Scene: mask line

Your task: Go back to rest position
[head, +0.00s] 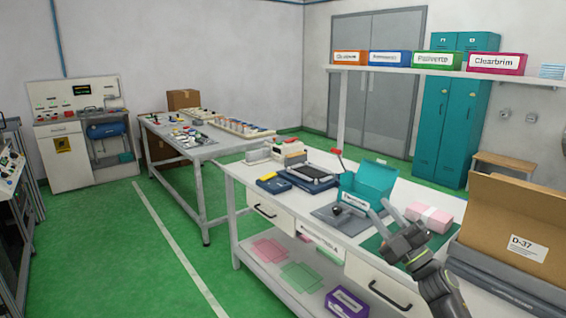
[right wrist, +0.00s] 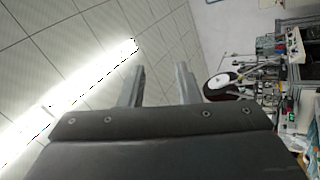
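My right gripper (head: 381,209) is raised over the right part of the white workbench (head: 228,178) in the head view. In the right wrist view its two fingers (right wrist: 160,72) stand apart with nothing between them, and they point up toward the ceiling and a lit lamp. My left gripper is not in view. A teal open box (head: 372,178) with a white label stands on the bench behind the right gripper. A pink and white pack (head: 430,216) lies just behind the gripper on a green mat.
A large cardboard box (head: 515,215) labelled D-37 stands right of my right arm. A shelf (head: 400,70) with several coloured boxes runs above the bench. A purple box (head: 346,302) sits on the lower shelf. The green floor (head: 110,260) at left is clear.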

